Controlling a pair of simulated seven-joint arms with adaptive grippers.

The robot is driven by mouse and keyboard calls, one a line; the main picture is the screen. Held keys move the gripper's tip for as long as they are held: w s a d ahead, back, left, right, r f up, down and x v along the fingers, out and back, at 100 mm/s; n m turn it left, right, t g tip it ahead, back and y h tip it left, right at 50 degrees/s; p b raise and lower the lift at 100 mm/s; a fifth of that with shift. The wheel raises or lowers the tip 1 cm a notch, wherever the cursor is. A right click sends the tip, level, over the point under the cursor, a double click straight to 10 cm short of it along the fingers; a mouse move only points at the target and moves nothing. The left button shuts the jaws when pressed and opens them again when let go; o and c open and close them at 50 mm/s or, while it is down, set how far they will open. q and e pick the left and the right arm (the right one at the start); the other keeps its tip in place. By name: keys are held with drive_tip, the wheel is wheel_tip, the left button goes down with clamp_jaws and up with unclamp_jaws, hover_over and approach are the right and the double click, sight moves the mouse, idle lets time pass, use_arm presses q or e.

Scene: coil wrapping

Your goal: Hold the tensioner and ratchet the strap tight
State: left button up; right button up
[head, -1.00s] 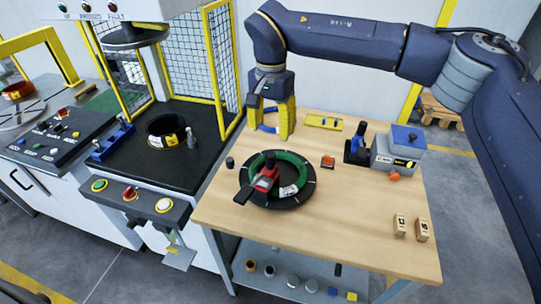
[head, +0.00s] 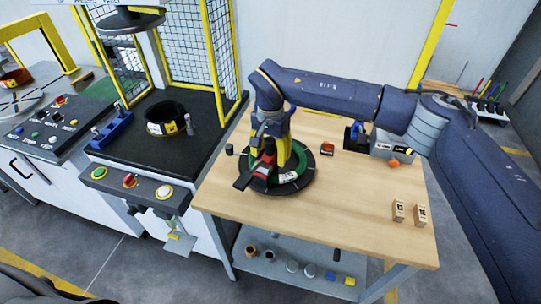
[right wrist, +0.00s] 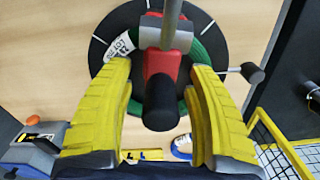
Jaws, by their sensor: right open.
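In the right wrist view the tensioner's red body (right wrist: 166,66) and black grip (right wrist: 160,106) lie between the spread fingers, with a visible gap each side. The strap cannot be made out clearly. My left gripper is not in view.
A grey box-shaped device (head: 392,147) stands at the table's back right, partly behind my arm. Two small blocks (head: 399,210) stand at the right. The front of the table is clear. A press station stands left.

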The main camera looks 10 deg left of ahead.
drive_tip(key=shift+f, duration=0.6)
clamp_jaws()
drive_tip(key=shift+f, duration=0.1)
idle(1.1)
drive_tip(key=c, duration=0.7)
unclamp_jaws()
clamp_jaws()
